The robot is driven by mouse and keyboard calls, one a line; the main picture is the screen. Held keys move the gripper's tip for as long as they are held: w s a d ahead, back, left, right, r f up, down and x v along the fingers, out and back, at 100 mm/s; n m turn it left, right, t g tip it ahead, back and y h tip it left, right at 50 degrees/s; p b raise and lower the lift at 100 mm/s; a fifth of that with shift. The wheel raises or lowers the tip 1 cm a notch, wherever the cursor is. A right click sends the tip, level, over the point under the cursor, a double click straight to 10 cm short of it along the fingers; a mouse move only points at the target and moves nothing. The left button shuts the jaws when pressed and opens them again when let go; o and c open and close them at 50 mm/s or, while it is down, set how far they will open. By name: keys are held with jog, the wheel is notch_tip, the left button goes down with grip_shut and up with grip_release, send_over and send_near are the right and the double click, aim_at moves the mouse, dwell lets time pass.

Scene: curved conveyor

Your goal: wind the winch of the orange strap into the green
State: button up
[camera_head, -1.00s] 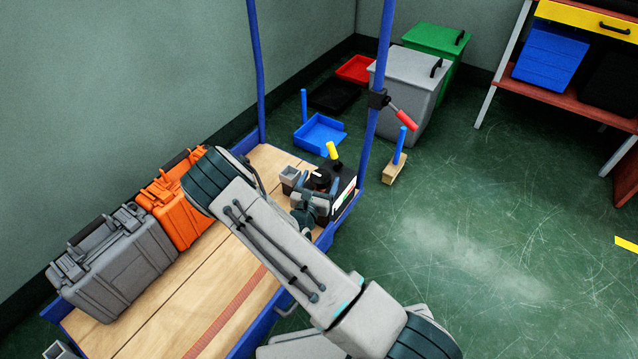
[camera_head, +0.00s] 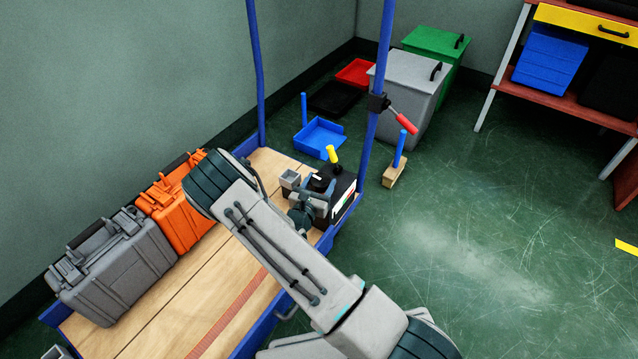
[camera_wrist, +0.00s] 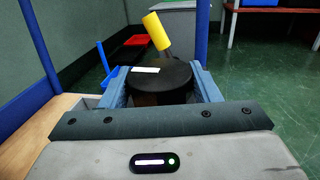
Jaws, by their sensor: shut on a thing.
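A black winch box (camera_head: 346,184) stands at the far right corner of the cart deck, with a gauge face (camera_head: 345,203) in white, green and red on its side. The gauge reading is too small to tell. On top is a round black knob with a white mark (camera_wrist: 145,70) and a yellow-tipped lever (camera_wrist: 157,31) behind it. My gripper (camera_head: 320,188) is shut on the knob; in the wrist view its fingers (camera_wrist: 150,88) stand on both sides of it. A reddish-orange strap (camera_head: 229,314) lies flat along the deck, partly hidden by my arm.
An orange case (camera_head: 175,212) and a grey case (camera_head: 115,268) stand on the deck's left side. Blue posts (camera_head: 374,120) rise at the cart's end, one with a red-handled lever (camera_head: 406,123). A small grey open box (camera_head: 290,178) sits beside the winch.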

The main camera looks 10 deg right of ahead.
jog(key=m+g+h, duration=0.3)
jog(key=shift+w+a+h, duration=0.15)
jog(key=shift+h, duration=0.15)
jog(key=m+g+h+b, duration=0.1)
jog(key=g, duration=0.1)
jog(key=m+g+h+b, duration=0.1)
jog(key=m+g+h, duration=0.1)
jog(key=g, duration=0.1)
jog(key=shift+w+f+m, duration=0.1)
jog(key=shift+f+m, duration=0.1)
jog(key=shift+m, duration=0.1)
jog(key=m+g+h+b, duration=0.1)
jog(key=m+g+b, duration=0.1)
jog(key=g, duration=0.3)
jog(key=shift+m, duration=0.7)
jog(key=shift+m+g+b, duration=0.3)
jog(key=shift+m+g, duration=0.1)
jog(key=shift+g, duration=0.3)
jog(key=shift+r+g, duration=0.15)
jog(key=shift+g, duration=0.15)
jog(key=o, duration=1)
jog(key=a+p, duration=0.2)
jog(key=a, duration=0.5)
jog(key=shift+a, duration=0.25)
